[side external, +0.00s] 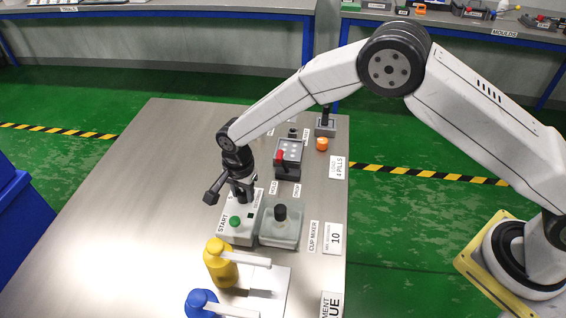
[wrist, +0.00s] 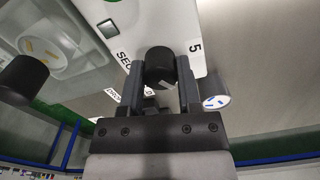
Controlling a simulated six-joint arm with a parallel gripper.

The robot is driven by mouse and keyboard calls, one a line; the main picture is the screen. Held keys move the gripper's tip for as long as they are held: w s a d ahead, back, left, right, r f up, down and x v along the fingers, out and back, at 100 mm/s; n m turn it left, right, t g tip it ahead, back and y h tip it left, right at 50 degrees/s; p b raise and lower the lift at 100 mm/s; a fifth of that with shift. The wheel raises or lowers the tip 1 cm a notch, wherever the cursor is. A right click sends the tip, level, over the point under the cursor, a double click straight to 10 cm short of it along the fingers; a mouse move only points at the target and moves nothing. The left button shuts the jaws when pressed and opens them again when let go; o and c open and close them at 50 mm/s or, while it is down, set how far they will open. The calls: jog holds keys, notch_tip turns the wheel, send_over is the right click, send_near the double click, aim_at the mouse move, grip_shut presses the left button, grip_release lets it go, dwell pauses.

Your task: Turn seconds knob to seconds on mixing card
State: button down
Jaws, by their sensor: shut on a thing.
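The seconds knob (wrist: 160,65) is a black round knob on the white control box (side external: 236,237). In the wrist view it sits between the two fingers of my gripper (wrist: 160,75), which are shut on it. A pale mark shows on its lower side. A "5" is printed beside it; the "SECONDS" lettering is partly covered. In the side view my gripper (side external: 243,196) hides the knob. The box has a green START button (side external: 234,221) and a small dark display (wrist: 108,28), with no readable number. The mixing card (side external: 333,239) reads 10.
The cup mixer (side external: 281,227) with a black top stands right beside the box. A yellow bottle (side external: 220,264) and a blue bottle (side external: 201,302) stand in front. A dark device with a red part (side external: 288,158) is behind. The table's left side (side external: 130,210) is clear.

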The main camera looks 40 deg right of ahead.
aim_at(243, 192)
dwell(0.5)
jog(key=shift+c, duration=1.5)
grip_release()
jog(key=shift+r, duration=0.1)
jog(key=shift+r, duration=3.85)
